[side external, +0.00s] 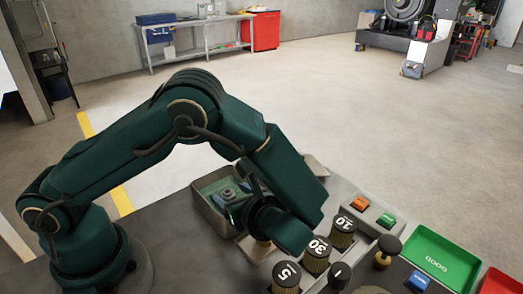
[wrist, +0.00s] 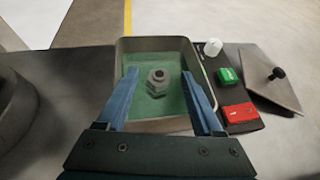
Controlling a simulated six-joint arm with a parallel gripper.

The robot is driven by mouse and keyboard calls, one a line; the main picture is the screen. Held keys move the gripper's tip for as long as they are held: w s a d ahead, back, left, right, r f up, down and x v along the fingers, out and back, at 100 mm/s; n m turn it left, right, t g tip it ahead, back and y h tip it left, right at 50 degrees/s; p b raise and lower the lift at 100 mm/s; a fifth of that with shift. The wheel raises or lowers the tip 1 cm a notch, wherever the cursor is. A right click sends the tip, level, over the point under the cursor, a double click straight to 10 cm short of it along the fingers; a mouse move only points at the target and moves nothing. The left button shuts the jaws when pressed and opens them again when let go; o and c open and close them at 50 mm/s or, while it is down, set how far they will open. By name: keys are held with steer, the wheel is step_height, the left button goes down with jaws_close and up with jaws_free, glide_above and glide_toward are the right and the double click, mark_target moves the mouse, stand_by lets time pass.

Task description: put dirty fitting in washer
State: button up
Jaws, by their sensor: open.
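A grey hex fitting (wrist: 158,82) with a hole in its top stands upright inside the washer, a metal basin (wrist: 124,45) with green inside. In the wrist view the open jaws of my gripper (wrist: 159,75) lie on either side of the fitting, with a gap on both sides. In the side view my gripper (side external: 241,197) is low over the basin (side external: 203,207), and the fitting (side external: 228,192) shows dark inside it. My gripper and forearm hide part of the basin there. I cannot tell how dirty the fitting is.
A green button (wrist: 228,76) and a red button (wrist: 239,113) sit right of the basin, with a grey lid (wrist: 262,75) beyond. In the side view, numbered brass dials (side external: 316,254), a black-topped brass piece (side external: 387,251), a green GOOD tray (side external: 440,258) and a red tray (side external: 500,282) stand right.

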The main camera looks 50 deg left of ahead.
steer(key=v, duration=1)
steer(key=s+a+r+n+t+h, duration=0.1)
steer(key=s+a+r+n+h, duration=0.2)
steer(key=n+h, duration=0.3)
steer(key=s+a+r+n+t+h, duration=0.2)
steer(key=s+a+r+n+h, duration=0.1)
steer(key=n, duration=1.1)
steer(key=s+r+h, duration=0.1)
steer(key=s+h, duration=0.1)
steer(key=h, duration=0.1)
steer(key=shift+r+h, duration=0.2)
steer(key=shift+h, duration=0.1)
